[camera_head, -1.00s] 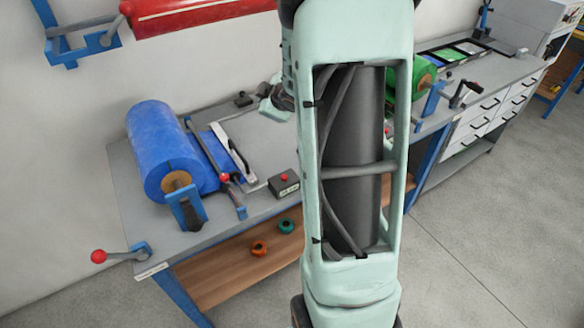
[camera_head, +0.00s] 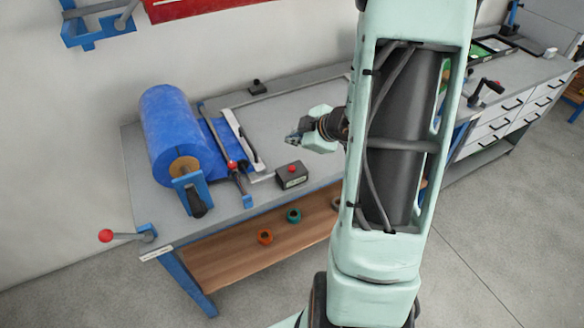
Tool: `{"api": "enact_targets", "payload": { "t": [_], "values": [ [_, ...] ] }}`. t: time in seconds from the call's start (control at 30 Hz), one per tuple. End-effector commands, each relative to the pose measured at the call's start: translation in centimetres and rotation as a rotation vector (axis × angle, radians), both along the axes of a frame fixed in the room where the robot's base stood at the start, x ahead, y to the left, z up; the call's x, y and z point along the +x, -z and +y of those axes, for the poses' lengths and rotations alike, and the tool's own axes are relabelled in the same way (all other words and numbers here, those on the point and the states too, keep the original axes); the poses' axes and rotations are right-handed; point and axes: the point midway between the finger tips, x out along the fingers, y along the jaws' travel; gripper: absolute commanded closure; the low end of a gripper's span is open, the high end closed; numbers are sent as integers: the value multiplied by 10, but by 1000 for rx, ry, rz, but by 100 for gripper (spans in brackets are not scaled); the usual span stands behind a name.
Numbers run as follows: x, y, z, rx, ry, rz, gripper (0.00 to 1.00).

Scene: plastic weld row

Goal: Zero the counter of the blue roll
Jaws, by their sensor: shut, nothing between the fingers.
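The blue roll (camera_head: 172,125) lies on its holder at the left end of the grey workbench, with a wooden core facing me. A small dark box with a red button on top, which looks like the counter (camera_head: 291,176), sits near the bench's front edge, right of the roll. My gripper (camera_head: 293,138) is above the bench, behind and above the counter in the picture, pointing left. It is shut and empty, apart from the counter. Its fingertips are small and dark in this view.
A cutting bar (camera_head: 240,140) with a white strip lies between the roll and the counter. A red-knobbed lever (camera_head: 125,235) sticks out at the front left corner. Orange and teal rings (camera_head: 293,215) lie on the wooden lower shelf. My arm hides the bench's right part.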

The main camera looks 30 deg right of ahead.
Motion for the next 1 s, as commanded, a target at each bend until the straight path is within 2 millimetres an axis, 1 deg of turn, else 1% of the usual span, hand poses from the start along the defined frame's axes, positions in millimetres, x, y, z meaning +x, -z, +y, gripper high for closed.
{"api": "enact_targets", "payload": {
  "t": [0.27,0.73,0.83,1.0],
  "values": [
    [0,23,0,-1,1,0,100],
    [0,77,0,0,1,1,100],
    [0,84,0,-1,1,1,100],
    [0,87,0,-1,1,0,100]
  ]
}}
